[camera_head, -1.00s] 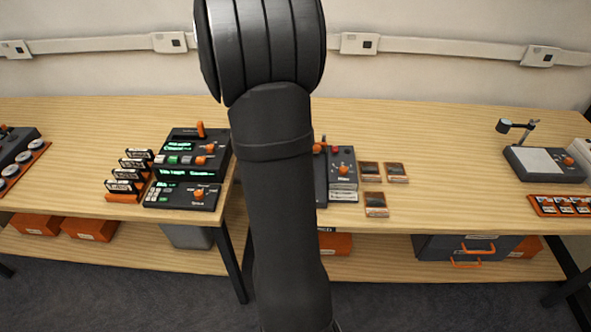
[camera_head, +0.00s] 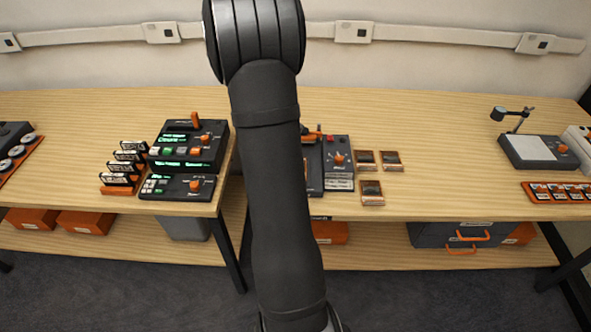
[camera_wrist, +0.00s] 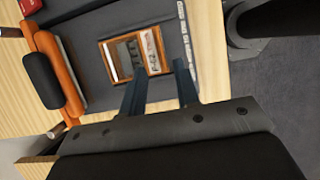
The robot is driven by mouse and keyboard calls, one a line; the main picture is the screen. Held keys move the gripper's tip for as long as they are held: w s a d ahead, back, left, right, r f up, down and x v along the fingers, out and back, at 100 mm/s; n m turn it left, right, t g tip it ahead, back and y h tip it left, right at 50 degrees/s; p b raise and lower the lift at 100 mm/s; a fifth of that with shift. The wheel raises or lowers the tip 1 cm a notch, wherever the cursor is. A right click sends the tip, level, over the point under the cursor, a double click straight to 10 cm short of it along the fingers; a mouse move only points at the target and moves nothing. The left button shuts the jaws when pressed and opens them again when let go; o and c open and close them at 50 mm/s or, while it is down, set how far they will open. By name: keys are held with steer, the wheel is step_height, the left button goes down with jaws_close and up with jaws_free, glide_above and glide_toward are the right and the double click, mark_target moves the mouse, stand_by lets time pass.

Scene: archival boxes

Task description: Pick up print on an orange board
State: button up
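In the wrist view, a print on an orange board (camera_wrist: 137,54) lies flat on the dark bed of a device (camera_wrist: 95,38). It has an orange frame around grey and pale picture areas. My gripper (camera_wrist: 159,74) is open, its two dark fingers apart and empty. The fingertips overlap the near edge of the board in the picture; I cannot tell whether they touch it. In the head view my own arm hides the gripper and most of that device. Three similar small framed pieces lie on the table right of the device, one of them in front (camera_head: 371,193).
An orange bar with a black grip (camera_wrist: 55,72) stands on the device's left in the wrist view. A control box (camera_head: 338,160) adjoins the device. Black consoles (camera_head: 190,150) and an orange rack (camera_head: 121,189) stand at left. The table is clear between the framed pieces and the lamp stand (camera_head: 530,150).

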steer(key=x, duration=0.4)
steer(key=shift+s+f, duration=0.2)
steer(key=shift+f, duration=0.05)
steer(key=shift+c, duration=0.4)
jaws_close()
